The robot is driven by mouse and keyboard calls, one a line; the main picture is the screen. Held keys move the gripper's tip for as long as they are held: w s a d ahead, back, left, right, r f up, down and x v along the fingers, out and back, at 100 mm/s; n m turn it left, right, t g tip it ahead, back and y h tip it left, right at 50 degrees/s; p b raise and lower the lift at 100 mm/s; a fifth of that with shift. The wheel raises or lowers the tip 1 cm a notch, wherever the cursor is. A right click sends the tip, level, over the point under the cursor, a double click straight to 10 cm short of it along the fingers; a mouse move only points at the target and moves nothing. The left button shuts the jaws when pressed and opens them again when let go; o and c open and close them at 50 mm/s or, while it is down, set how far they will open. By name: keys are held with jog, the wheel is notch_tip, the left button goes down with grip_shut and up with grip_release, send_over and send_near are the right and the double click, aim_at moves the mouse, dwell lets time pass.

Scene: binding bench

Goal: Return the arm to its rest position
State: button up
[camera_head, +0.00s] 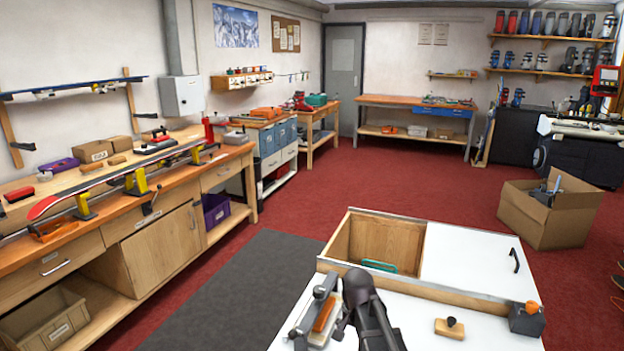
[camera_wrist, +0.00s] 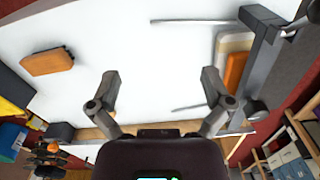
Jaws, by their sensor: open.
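My gripper (camera_wrist: 160,82) is open and empty in the wrist view, its two fingers spread above a white worktop (camera_wrist: 110,40). Nothing lies between the fingertips. In the head view my dark arm reaches over the same white worktop (camera_head: 405,318) at the bottom centre, and the fingertips cannot be made out. A grey clamp-like fixture with an orange block (camera_head: 323,312) stands just left of the arm; the orange block also shows at the right in the wrist view (camera_wrist: 236,72). A wooden block with a dark knob (camera_head: 450,328) lies to the right of the arm.
Behind the worktop is an open wooden compartment (camera_head: 385,240) with a green item (camera_head: 379,265), beside a white lid (camera_head: 465,258). A dark box with an orange top (camera_head: 527,318) stands at right. A long workbench (camera_head: 130,195) fills the left. Red floor beyond is largely clear.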

jog(key=s+d+f+n+b, duration=0.4)
jog(key=s+d+f+n, duration=0.15)
jog(key=s, duration=0.45)
notch_tip(320, 180, up, 14)
jog(key=p, duration=1.3)
jog(key=shift+d, duration=0.25)
